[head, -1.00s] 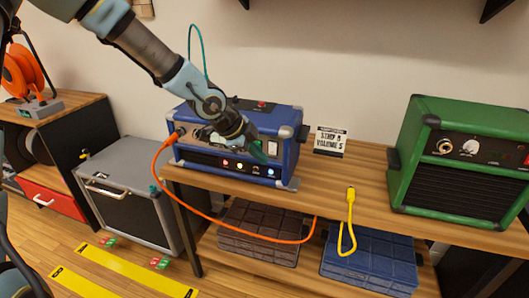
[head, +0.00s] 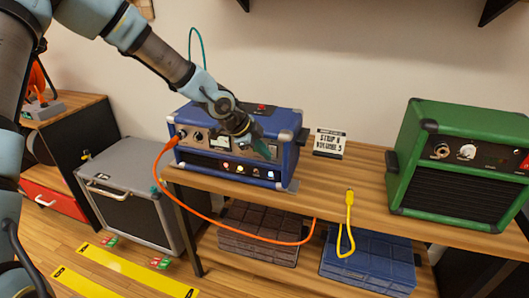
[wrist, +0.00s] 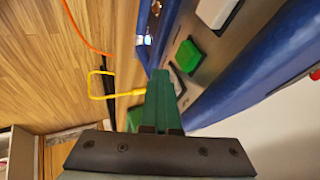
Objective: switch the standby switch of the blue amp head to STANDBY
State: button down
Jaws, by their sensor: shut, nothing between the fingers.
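The blue amp head (head: 285,155) stands on the wooden shelf, its control panel facing me. My gripper (head: 261,157) is in front of the right part of that panel, its dark green fingers pressed together and empty. In the wrist view the closed fingers (wrist: 163,78) are close beside the panel. Another pale switch (wrist: 178,80) is partly hidden behind the fingers. I cannot read the labels, so I cannot tell which one is standby, nor whether the fingers touch anything.
An orange cable (head: 195,215) plugs into the amp's left side and hangs below the shelf (head: 365,190). A green amp (head: 460,165) is farther right.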

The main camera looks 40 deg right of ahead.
jog(key=shift+r, duration=0.2)
jog(key=shift+d+r+p, duration=0.1)
jog(key=shift+r+p, duration=0.65)
jog(key=shift+p, duration=0.15)
